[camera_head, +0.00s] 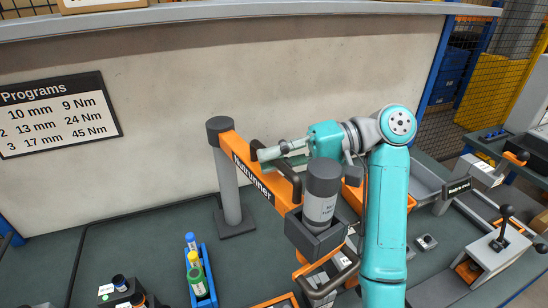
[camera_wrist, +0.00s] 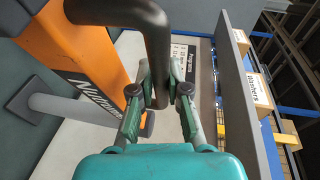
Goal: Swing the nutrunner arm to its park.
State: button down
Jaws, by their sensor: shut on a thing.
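The nutrunner arm is an orange beam (camera_head: 262,176) lettered "Nutrunner". It reaches from a grey post (camera_head: 229,180) towards the front right. A grey cylindrical tool (camera_head: 321,195) sits in a dark holder at its free end. A dark bent handle (camera_head: 285,172) stands off the beam's side. My gripper (camera_head: 268,160) is shut on this handle from the right. In the wrist view the handle (camera_wrist: 158,50) passes between the fingers of my gripper (camera_wrist: 160,92), with the orange beam (camera_wrist: 85,55) at left. I cannot clearly make out a park.
A blue rack (camera_head: 201,275) with several coloured bottles stands left of the tool. Dark blocks (camera_head: 118,290) lie at the front left. A lever unit (camera_head: 500,240) and another fixture stand at right. A pale wall with a programs board (camera_head: 58,113) closes the back. Bench near the post is clear.

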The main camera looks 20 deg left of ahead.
jog(key=c, duration=1.1)
grip_release()
jog(key=shift+c, duration=0.2)
jog(key=shift+w, duration=0.1)
jog(key=v, duration=0.7)
jog(key=shift+d, duration=0.15)
